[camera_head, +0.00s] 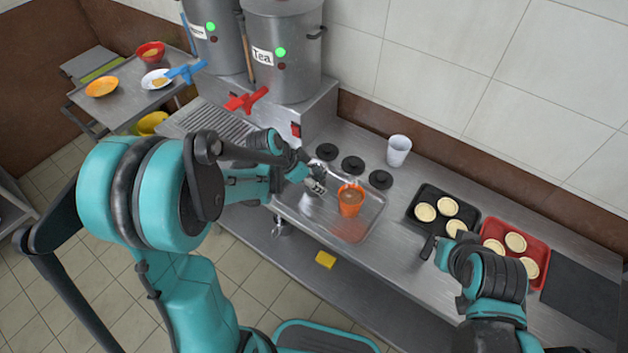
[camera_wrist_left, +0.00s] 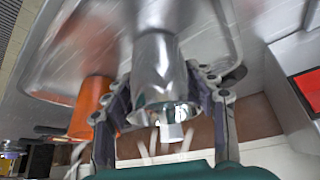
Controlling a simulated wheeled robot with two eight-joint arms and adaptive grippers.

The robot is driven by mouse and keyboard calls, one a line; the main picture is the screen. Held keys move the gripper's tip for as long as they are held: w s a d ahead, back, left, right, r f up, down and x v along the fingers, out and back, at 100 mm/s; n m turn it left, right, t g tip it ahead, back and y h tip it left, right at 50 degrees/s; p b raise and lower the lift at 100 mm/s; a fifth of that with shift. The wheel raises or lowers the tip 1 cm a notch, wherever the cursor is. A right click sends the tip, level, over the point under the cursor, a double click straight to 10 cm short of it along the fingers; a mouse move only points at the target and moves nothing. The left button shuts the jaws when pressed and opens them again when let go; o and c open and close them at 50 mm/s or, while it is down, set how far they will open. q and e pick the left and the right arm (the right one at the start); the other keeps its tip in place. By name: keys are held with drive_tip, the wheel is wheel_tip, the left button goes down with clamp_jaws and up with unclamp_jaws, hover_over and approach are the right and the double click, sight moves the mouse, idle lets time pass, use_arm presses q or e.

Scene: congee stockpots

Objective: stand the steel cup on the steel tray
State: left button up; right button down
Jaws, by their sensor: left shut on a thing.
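The steel cup (camera_wrist_left: 158,65) is between the two fingers of my left gripper (camera_wrist_left: 165,100) in the left wrist view. The gripper is shut on it. In the head view my left gripper (camera_head: 310,178) is over the left part of the steel tray (camera_head: 318,222), and only a small part of the cup (camera_head: 317,187) shows there. I cannot tell whether the cup's base touches the tray. The tray also fills the top of the wrist view (camera_wrist_left: 60,70). My right gripper (camera_head: 432,245) is by the black pan; its jaws are too small to read.
An orange cup (camera_head: 350,203) with brown contents stands on the tray, right of my left gripper. A white cup (camera_head: 397,150) stands behind. A black pan (camera_head: 447,198) and red tray (camera_head: 518,243) hold pale discs. Big pots (camera_head: 285,55) stand at the back.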

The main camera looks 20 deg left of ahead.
use_arm(q)
drive_tip(key=shift+f, duration=0.15)
drive_tip(key=o, duration=1.4)
drive_tip(key=shift+c, duration=0.2)
drive_tip(key=shift+r, duration=0.2)
drive_tip(key=p+v, duration=0.4)
drive_tip(key=v, duration=0.7)
drive_tip(key=s+d+r+n+t+y, duration=0.1)
drive_tip(key=s+r+n+t+y, duration=0.2)
drive_tip(key=s+n, duration=0.6)
drive_tip(key=s+r+y, duration=0.1)
drive_tip(key=s+r, duration=0.1)
drive_tip(key=s, duration=0.2)
drive_tip(key=shift+r, duration=0.4)
